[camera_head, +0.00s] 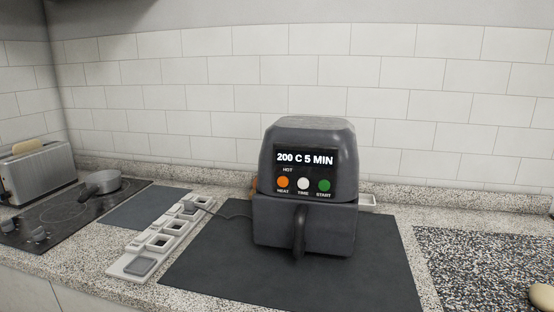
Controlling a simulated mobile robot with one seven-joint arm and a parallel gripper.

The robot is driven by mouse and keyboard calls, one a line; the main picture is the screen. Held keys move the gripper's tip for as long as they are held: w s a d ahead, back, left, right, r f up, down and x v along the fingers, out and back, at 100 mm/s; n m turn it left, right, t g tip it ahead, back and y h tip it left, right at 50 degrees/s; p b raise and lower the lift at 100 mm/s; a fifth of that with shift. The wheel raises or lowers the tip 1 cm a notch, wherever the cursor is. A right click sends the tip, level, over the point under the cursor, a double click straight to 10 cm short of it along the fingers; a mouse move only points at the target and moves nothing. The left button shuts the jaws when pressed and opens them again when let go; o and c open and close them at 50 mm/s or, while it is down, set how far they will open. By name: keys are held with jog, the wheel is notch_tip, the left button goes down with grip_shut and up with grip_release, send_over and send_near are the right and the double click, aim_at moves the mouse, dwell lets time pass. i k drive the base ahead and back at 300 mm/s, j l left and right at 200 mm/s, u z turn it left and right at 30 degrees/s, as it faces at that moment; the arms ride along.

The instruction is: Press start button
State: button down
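A dark grey air fryer (308,225) stands on a dark mat in the middle of the counter, its front facing me. Its black display panel (318,169) reads "200 C 5 MIN", with "HOT" below. Under the text are three round buttons: an orange heat button (283,183), a white time button (304,184), and a green start button (323,186) on the right. The basket drawer appears closed, with its handle (298,238) pointing forward. My gripper is not in view, and nothing covers the buttons.
A white power strip (157,243) with a cable lies left of the dark mat (214,265). A toaster (38,171) is at far left. A speckled board (480,265) lies at right. The space before the fryer is clear.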

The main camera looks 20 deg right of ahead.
aim_at(324, 185)
jog(key=j+z, duration=1)
jog(key=z, duration=0.15)
jog(key=k, duration=0.05)
